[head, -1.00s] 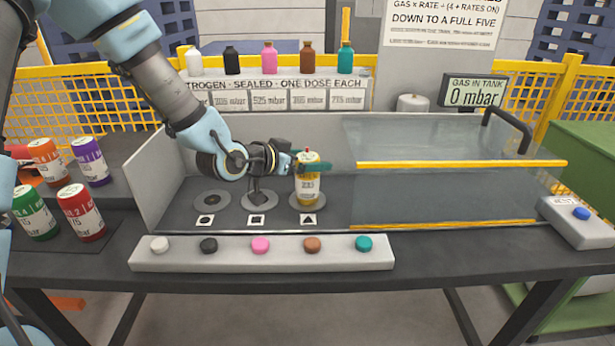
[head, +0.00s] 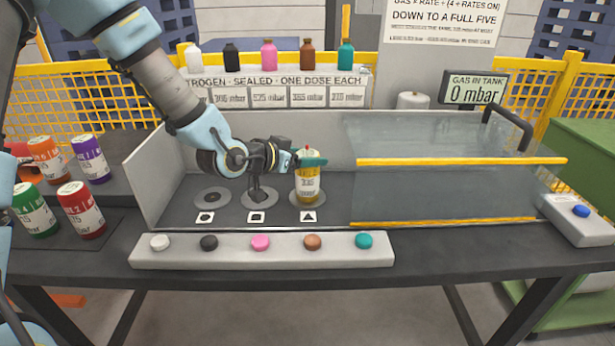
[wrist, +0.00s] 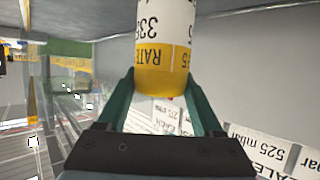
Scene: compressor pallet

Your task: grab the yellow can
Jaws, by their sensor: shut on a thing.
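The yellow can (head: 308,185) has a white label band and stands upright on the round grey pad marked with a triangle, the rightmost of three pads in the open bay. My gripper (head: 311,162) reaches it from the left, with its teal fingers around the upper part of the can. In the wrist view the can (wrist: 165,60) sits between the two teal fingers of my gripper (wrist: 165,92), which are shut on it. The can's far side is hidden.
Green, red, orange and purple (head: 89,160) cans stand at the left. A button bar (head: 140,262) with several coloured buttons runs along the front. A clear panel with yellow rails (head: 460,162) is right of the can. Small bottles (head: 269,57) stand behind.

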